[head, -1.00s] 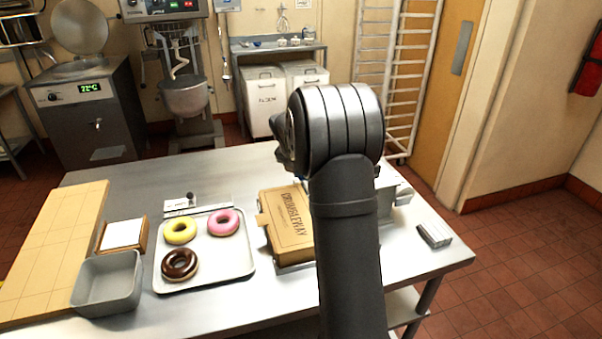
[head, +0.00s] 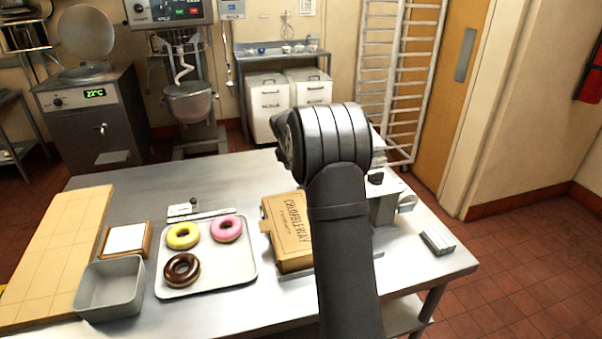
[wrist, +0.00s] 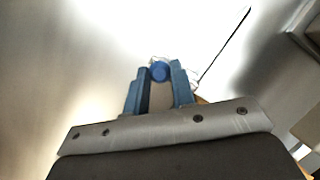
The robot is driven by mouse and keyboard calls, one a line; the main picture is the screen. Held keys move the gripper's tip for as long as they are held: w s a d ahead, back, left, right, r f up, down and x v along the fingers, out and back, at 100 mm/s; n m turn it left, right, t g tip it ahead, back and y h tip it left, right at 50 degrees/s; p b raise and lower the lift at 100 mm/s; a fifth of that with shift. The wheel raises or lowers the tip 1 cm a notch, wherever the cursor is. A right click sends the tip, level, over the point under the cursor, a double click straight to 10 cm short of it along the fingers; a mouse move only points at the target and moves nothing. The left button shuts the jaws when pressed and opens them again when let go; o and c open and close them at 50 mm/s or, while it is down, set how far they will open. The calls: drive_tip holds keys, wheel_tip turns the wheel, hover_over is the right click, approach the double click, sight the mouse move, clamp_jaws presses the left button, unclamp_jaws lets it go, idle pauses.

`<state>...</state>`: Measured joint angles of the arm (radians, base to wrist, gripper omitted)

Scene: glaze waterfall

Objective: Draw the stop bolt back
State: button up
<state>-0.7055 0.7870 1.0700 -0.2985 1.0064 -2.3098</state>
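In the wrist view, the two blue-grey fingers of my gripper (wrist: 160,76) stand apart, with a small round blue knob (wrist: 160,71) between their tips. The knob may be the stop bolt's end, but I cannot tell for sure. It about fills the gap; whether the fingers press on it is unclear. In the head view, my dark wrist and forearm hide the gripper and most of a grey metal machine (head: 382,208) on the table. A small black part (head: 375,179) shows on top of that machine.
A brown lettered box (head: 287,232) lies left of my arm. Further left are a tray (head: 222,280) with yellow, pink and chocolate doughnuts, a grey bin (head: 110,288) and a wooden board (head: 52,240). A small metal block (head: 438,242) lies on the table's right.

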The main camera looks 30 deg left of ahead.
drive_tip(key=o, duration=0.4)
drive_tip(key=shift+w+a, duration=0.1)
drive_tip(key=shift+a, duration=0.05)
drive_tip(key=shift+o, duration=0.2)
drive_tip(key=shift+r, duration=0.1)
drive_tip(key=v, duration=1.7)
drive_tip(key=x, duration=1.7)
